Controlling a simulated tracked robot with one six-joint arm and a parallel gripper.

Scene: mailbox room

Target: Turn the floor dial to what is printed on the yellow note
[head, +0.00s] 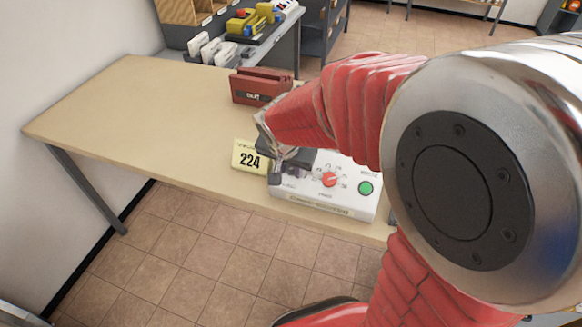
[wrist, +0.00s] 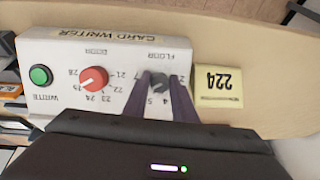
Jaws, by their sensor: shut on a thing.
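The white card writer (head: 325,199) stands on the table; it shows upside down in the wrist view (wrist: 60,62). Its dark grey floor dial (wrist: 159,83) sits under the printed word FLOOR, with 4 and 5 legible nearby. My gripper (wrist: 161,90) is shut on this dial, one finger on each side. In the head view my gripper (head: 283,167) reaches down over the left part of the box and mostly hides the dial. The dial's pointer setting cannot be told.
The red door dial (head: 329,179) and green write button (head: 365,188) are on the same box, right of the floor dial. A dark red holder (head: 260,87) stands behind on the table (head: 150,110). The table's left part is clear.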

